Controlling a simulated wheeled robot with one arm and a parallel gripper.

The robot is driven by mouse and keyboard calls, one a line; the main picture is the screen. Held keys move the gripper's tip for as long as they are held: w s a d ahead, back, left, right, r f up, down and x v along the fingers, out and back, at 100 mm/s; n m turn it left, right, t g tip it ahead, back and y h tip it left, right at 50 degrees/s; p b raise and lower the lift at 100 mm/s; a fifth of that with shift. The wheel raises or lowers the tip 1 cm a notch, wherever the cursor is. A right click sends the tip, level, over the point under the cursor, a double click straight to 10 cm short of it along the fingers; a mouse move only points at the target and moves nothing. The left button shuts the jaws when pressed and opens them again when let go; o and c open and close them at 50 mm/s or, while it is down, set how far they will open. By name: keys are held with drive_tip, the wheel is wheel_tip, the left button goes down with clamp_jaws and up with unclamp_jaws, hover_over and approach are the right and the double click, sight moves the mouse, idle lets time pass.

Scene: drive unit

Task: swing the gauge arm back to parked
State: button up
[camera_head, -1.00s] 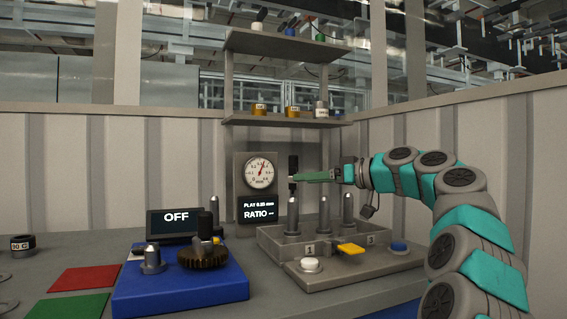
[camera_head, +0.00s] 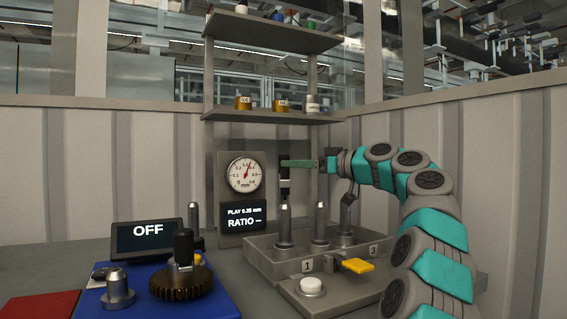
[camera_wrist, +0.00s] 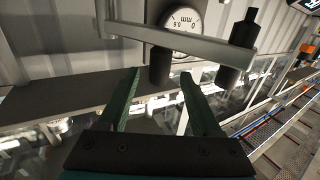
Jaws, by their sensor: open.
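The gauge (camera_head: 243,172) is a white dial on a grey panel, above a display reading PLAY 0.35 mm and RATIO. My gripper (camera_head: 284,164) is to its right, level with the dial, over the grey tray. A black upright grip (camera_head: 285,180) shows at my fingertips. In the wrist view, a grey bar (camera_wrist: 190,41), apparently the gauge arm, crosses in front of the dial. A dark cylinder (camera_wrist: 160,66) shows between my open fingertips (camera_wrist: 160,73); I cannot tell whether they touch it. Another black cylinder (camera_wrist: 244,35) stands at the bar's right end.
A grey tray (camera_head: 262,262) with several metal posts stands below my gripper. A white button (camera_head: 312,286) and a yellow lever (camera_head: 357,265) are in front. A blue base (camera_head: 215,300) with a dark gear (camera_head: 180,285) and an OFF screen (camera_head: 150,235) are left. A shelf (camera_head: 270,115) is above.

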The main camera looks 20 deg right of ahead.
drive_tip(key=x, duration=0.4)
drive_tip(key=shift+w+a+p, duration=0.1)
drive_tip(key=shift+w+p, duration=0.15)
drive_tip(key=shift+p, duration=0.15)
drive_tip(key=shift+c, duration=0.2)
clamp_jaws()
idle(0.9)
